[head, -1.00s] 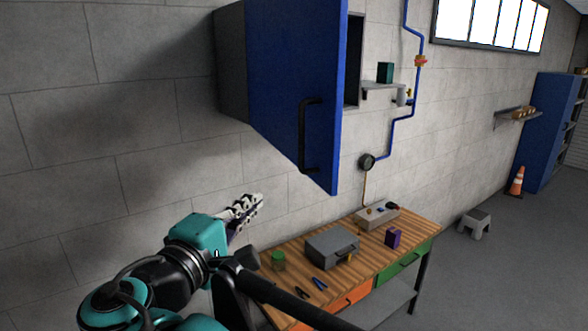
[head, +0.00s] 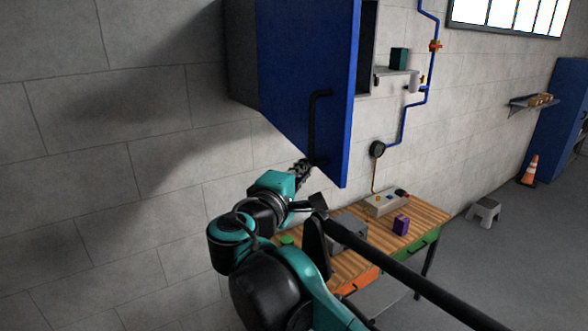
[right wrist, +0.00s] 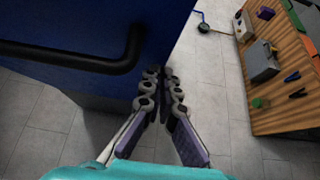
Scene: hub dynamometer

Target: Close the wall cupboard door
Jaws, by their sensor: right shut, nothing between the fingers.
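The wall cupboard (head: 240,55) is grey, mounted on the block wall. Its blue door (head: 285,70) stands open, and a dark strip of the inside shows past its right edge. A black bar handle (head: 313,125) is on the door; the door (right wrist: 160,20) and handle (right wrist: 75,58) also show in the right wrist view. My right gripper (head: 303,168) is shut and empty, by the door's lower edge near the handle's bottom end. In the right wrist view its fingertips (right wrist: 162,82) lie beside the door's edge; I cannot tell whether they touch. My left gripper is not in view.
A wooden workbench (head: 432,213) stands below, with a grey case (head: 350,232), a purple box (head: 401,225) and tools. A small shelf (head: 395,73) and blue pipe (head: 403,125) are right of the cupboard. Floor at right is mostly clear.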

